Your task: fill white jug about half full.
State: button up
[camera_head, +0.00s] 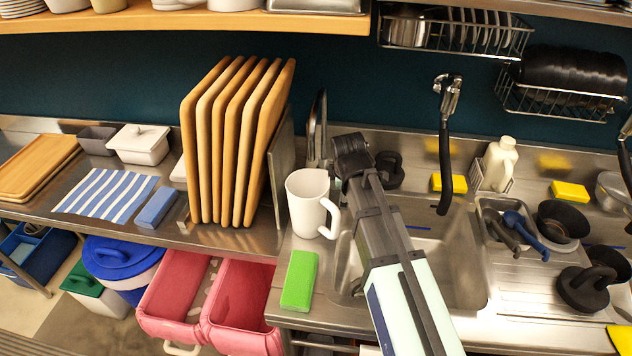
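The white jug (308,208) stands upright on the steel counter at the left edge of the sink, its handle towards the right. I cannot see down to its bottom or tell what is in it. My gripper (350,150) is up and to the right of the jug, near the back of the sink and apart from the jug's handle. Its fingers are dark and seen from behind, so I cannot tell whether they are open or hold anything. The sink basin (455,265) lies to the right, partly behind my arm.
A green sponge (299,280) lies in front of the jug. Wooden boards (228,140) stand upright to its left. A hose sprayer (446,130) hangs over the sink. A black round object (388,170) is right of my gripper. Dark bowls (562,222) crowd the right drainboard.

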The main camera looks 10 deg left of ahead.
aim_at(332, 209)
jog(key=shift+s+a+p, duration=0.15)
jog(key=shift+s+p, duration=0.1)
jog(key=shift+s, duration=0.75)
jog(key=shift+s+a+p, duration=0.1)
jog(key=shift+s+p, duration=0.1)
jog(key=shift+s, duration=0.95)
jog(key=shift+s+a+p, duration=0.15)
jog(key=shift+s+p, duration=0.1)
jog(key=shift+s, duration=0.7)
jog(key=shift+s+a+p, duration=0.1)
jog(key=shift+s+p, duration=0.1)
jog(key=shift+s, duration=0.7)
jog(key=shift+s, duration=0.1)
jog(key=shift+s+a+p, duration=0.2)
jog(key=shift+s+p, duration=0.25)
jog(key=shift+s, duration=1.5)
jog(key=p+v, duration=0.7)
jog(key=v, duration=0.2)
